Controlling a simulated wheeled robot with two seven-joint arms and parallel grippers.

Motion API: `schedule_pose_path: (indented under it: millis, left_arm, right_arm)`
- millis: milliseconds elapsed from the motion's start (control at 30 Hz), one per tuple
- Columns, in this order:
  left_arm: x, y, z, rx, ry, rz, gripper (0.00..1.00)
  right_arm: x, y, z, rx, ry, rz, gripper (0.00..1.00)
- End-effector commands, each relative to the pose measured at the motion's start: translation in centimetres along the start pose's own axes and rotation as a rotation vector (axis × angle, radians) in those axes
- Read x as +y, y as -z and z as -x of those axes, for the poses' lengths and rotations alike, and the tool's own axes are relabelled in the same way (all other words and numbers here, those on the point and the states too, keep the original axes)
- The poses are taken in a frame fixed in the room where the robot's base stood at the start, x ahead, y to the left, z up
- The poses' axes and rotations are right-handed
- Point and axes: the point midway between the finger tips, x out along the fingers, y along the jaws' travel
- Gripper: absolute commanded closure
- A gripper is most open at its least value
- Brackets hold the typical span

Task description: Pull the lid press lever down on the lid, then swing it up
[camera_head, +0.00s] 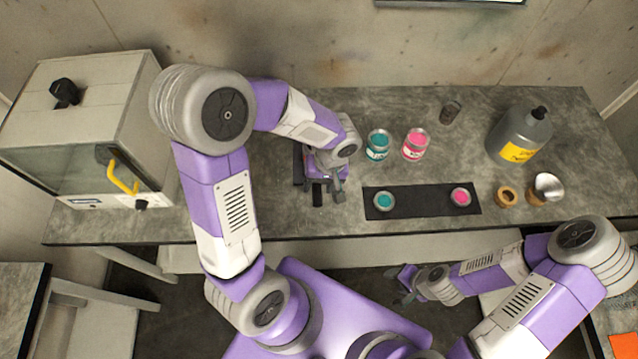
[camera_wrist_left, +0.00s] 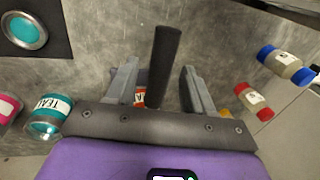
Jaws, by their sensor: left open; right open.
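The lid press (camera_head: 298,168) is a dark upright piece on the bench, mostly hidden behind my left arm and gripper. A dark bar, apparently its lever (camera_head: 318,192), shows beside my left gripper (camera_head: 335,190). In the left wrist view the lever (camera_wrist_left: 166,55) stands between the two open fingers of my left gripper (camera_wrist_left: 158,75), with a visible gap on each side. A small tin with a red label (camera_wrist_left: 140,97) is partly hidden behind the lever and a finger; I cannot see its lid. My right gripper (camera_head: 406,284) is open and empty, low in front of the bench.
A teal tin (camera_head: 378,145) and a pink tin (camera_head: 415,145) stand right of my left gripper. A black mat (camera_head: 425,202) holds round teal and pink pieces. A grey jug (camera_head: 520,135) stands far right. A glass-fronted booth (camera_head: 85,130) stands left.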

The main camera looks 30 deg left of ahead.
Motion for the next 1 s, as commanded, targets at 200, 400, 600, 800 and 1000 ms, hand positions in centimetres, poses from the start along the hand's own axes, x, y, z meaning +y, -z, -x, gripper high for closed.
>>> schedule_pose_path:
  millis: [200, 400, 600, 800, 1000]
  left_arm:
    - [0.01, -0.02, -0.54, -0.001, -0.001, 0.000, 0.48]
    - [0.02, -0.02, -0.51, -0.001, -0.001, -0.001, 0.59]
    - [0.02, -0.02, -0.49, -0.001, -0.001, -0.001, 0.89]
    - [0.01, -0.02, -0.49, -0.001, -0.001, -0.001, 1.00]
    - [0.15, 0.03, -0.03, -0.009, 0.001, -0.008, 1.00]
  right_arm:
    - [0.01, -0.01, -0.03, 0.000, 0.000, 0.000, 0.47]
    - [0.00, 0.00, -0.02, 0.000, 0.000, 0.000, 0.47]
    - [0.00, 0.00, -0.02, 0.000, 0.000, 0.000, 0.47]
    - [0.00, 0.00, -0.02, 0.000, 0.000, 0.000, 0.47]
    - [-0.19, -0.03, 0.50, 0.000, 0.000, 0.000, 0.47]
